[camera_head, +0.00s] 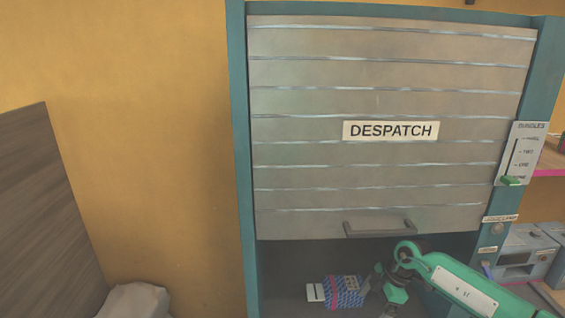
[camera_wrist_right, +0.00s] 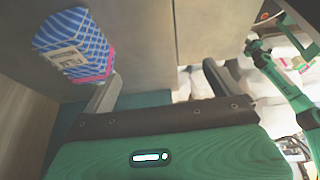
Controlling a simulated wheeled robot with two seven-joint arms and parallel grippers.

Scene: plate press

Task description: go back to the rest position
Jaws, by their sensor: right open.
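My right gripper (camera_head: 374,280) is open at the lower edge of the head view, inside the opening under the despatch shutter (camera_head: 390,95). Its two fingers (camera_wrist_right: 158,88) stand wide apart in the right wrist view, with nothing between them. A blue and pink striped packet (camera_head: 345,291) with a white label stands on the cabinet floor just left of this gripper. In the right wrist view the packet (camera_wrist_right: 75,45) is beyond the left finger, outside the jaws.
The shutter is partly raised, with a grey handle (camera_head: 380,229) on its bottom edge. A teal frame (camera_head: 243,150) surrounds it. A lever panel (camera_head: 521,152) with a green knob is on the right post. Grey boxes (camera_head: 528,250) stand at right. A brown panel (camera_head: 45,210) is at left.

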